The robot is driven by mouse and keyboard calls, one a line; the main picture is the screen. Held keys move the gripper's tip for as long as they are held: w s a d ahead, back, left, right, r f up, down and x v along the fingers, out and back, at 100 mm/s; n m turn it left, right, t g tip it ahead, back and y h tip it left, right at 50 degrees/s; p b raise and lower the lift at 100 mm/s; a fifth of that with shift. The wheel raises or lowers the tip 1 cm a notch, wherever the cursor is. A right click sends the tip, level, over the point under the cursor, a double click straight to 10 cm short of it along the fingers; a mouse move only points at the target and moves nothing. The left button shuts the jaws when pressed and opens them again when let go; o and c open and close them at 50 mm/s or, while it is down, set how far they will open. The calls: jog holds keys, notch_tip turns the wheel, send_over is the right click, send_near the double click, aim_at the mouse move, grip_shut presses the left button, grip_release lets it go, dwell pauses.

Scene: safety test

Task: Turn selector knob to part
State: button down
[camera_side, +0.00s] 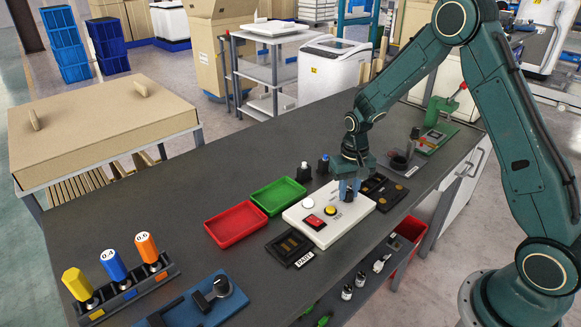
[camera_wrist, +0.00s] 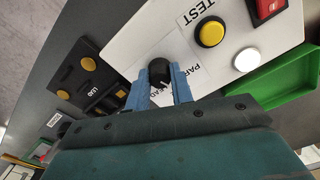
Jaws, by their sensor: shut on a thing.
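The selector knob (camera_wrist: 160,72) is black and round, on a white control panel (camera_wrist: 130,30). My gripper (camera_wrist: 160,85) is over the panel with its two blue fingers shut on the knob, one on each side. In the side view my gripper (camera_side: 349,188) points down at the panel (camera_side: 325,235), and the knob (camera_side: 349,196) shows only in part between the fingers. A "PART" label (camera_wrist: 203,72) lies beside the knob in the wrist view; other lettering near it is partly hidden by the fingers. I cannot tell exactly which mark the knob points at.
The panel also bears a yellow TEST button (camera_wrist: 211,33), a white button (camera_wrist: 246,60) and a red switch (camera_wrist: 268,8). Black fixtures (camera_side: 290,246) flank the panel. Red (camera_side: 236,224) and green (camera_side: 278,195) trays lie to its left. Orange, blue and yellow-handled tools (camera_side: 115,265) stand at front left.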

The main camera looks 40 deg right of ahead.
aim_at(349, 191)
jog(key=n, duration=0.4)
jog(key=shift+n, duration=0.3)
jog(key=n, duration=0.3)
jog(key=shift+n, duration=0.4)
jog(key=c, duration=1.2)
grip_release()
notch_tip(349, 191, up, 14)
